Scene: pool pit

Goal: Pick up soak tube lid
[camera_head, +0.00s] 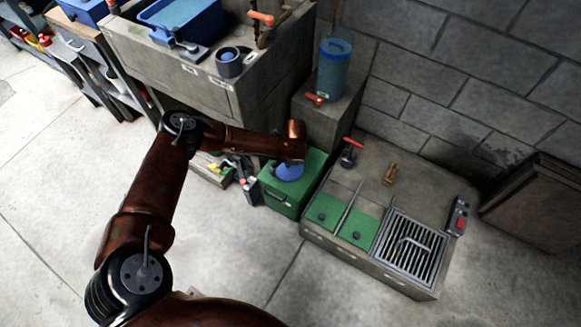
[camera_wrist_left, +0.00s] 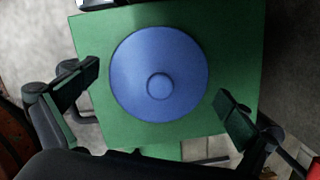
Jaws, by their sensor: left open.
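The soak tube lid appears to be the round blue disc with a small centre knob (camera_wrist_left: 150,65). It lies flat on a green box (camera_wrist_left: 240,40); in the head view the lid (camera_head: 289,173) is partly hidden by my left arm. My left gripper (camera_wrist_left: 157,92) is open above the lid, with one finger on each side of it. The fingers look apart from the lid, with nothing between them but the view of it. A tall blue cylinder (camera_head: 333,72), likely the soak tube, stands on a concrete block behind. My right gripper is not in view.
A low concrete bench (camera_head: 375,175) with green panels, a metal grate (camera_head: 410,248) and a red-handled valve (camera_head: 350,150) stands right of the green box. A concrete counter (camera_head: 190,75) with a blue basin (camera_head: 183,20) rises behind my arm. The floor in front is clear.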

